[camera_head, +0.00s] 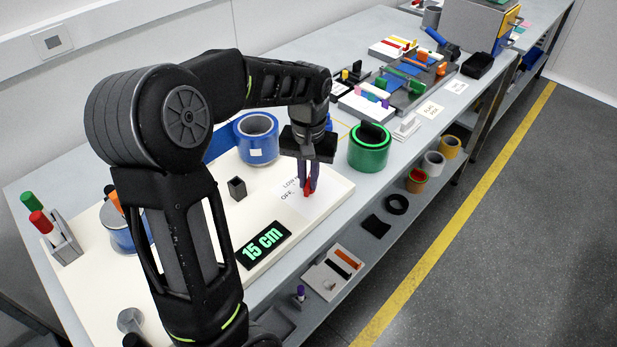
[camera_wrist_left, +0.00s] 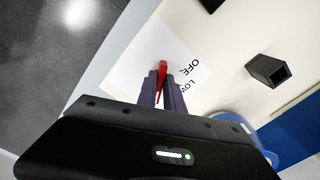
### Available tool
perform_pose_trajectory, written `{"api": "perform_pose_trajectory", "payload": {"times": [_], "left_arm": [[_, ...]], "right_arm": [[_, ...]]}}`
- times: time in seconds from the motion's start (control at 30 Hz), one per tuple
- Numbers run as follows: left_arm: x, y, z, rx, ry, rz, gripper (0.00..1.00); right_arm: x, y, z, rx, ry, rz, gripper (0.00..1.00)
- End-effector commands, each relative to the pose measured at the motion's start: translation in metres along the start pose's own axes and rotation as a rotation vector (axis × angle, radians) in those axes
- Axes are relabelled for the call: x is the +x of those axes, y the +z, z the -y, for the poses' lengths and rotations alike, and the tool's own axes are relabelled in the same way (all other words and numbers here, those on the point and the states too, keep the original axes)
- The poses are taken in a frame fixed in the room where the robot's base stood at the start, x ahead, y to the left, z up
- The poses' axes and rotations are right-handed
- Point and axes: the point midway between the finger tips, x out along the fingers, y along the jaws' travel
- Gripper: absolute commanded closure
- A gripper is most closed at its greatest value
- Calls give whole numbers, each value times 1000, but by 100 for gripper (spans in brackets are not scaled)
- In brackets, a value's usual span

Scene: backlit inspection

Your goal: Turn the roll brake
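The roll brake shows as a red lever (camera_head: 308,190) on a white card printed "OFF" and "LOW", on the pale board. My left gripper (camera_head: 308,176) points down over it, with one finger on each side. In the left wrist view the red lever (camera_wrist_left: 161,72) fills the narrow gap between the fingertips, so the gripper looks shut on it. The lever lies beside the word "OFF"; its lower part is partly hidden by the fingers. My right gripper is not in view.
A blue roll (camera_head: 257,140) and a green roll (camera_head: 370,148) stand near the gripper. A small dark square cup (camera_head: 237,188) and a "15 cm" display (camera_head: 264,244) are on the board. A marker holder (camera_head: 66,240) stands at the left. The table edge is close on the right.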

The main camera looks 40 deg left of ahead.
Motion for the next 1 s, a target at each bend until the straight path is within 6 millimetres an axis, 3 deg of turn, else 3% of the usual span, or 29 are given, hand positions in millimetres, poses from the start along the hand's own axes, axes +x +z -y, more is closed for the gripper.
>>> {"api": "perform_pose_trajectory", "payload": {"times": [0.23, 0.57, 1.0], "left_arm": [[0, 0, 0, -2, 0, 0, 68], [-4, 0, 0, -2, 0, 0, 68], [-66, -1, 0, -2, 1, -3, 68]], "right_arm": [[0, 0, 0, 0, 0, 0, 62], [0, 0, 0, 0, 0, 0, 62], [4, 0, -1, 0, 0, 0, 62]]}}
